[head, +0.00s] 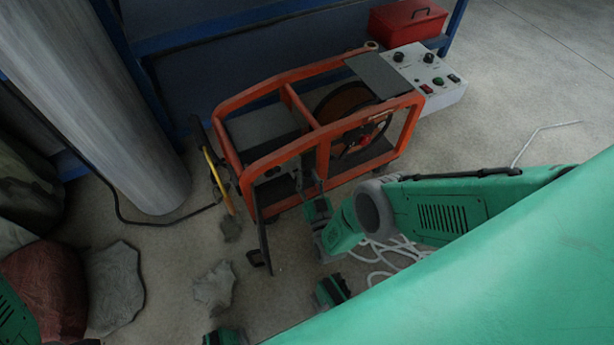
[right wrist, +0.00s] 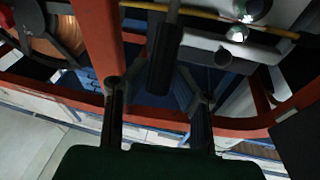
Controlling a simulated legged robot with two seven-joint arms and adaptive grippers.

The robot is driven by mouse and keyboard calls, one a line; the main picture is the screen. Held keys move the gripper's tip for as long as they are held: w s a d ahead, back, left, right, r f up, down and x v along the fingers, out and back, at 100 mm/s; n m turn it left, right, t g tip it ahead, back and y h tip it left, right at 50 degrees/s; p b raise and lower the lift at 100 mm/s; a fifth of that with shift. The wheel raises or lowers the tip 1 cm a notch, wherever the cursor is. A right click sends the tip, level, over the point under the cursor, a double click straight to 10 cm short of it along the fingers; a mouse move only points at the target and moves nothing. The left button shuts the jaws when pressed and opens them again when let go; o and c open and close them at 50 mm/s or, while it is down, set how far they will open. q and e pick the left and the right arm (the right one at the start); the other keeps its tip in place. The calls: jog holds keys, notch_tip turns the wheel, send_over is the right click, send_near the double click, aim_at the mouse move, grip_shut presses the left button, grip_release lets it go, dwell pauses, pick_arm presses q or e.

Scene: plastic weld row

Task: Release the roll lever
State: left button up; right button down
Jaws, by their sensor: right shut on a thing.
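The roll lever shows in the right wrist view as a thin grey rod with a black cylindrical grip (right wrist: 163,62). The lever belongs to an orange-framed machine (head: 262,160) on the floor. My right gripper (head: 313,186) is at the near side of this frame. In the right wrist view my right gripper (right wrist: 158,106) has one dark finger on each side of the grip and is shut on it. In the head view the gripper and the machine's dark parts partly hide the lever.
A white control box (head: 437,88) with knobs and buttons sits at the machine's right end. A red toolbox (head: 405,22) rests on a blue rack (head: 210,38). A grey column (head: 110,110) and sacks (head: 112,290) stand left. White cord (head: 385,258) lies beneath my right arm.

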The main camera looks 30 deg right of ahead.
jog(key=shift+s, duration=0.1)
jog(key=c, duration=1.3)
grip_release()
jog(key=shift+c, duration=0.2)
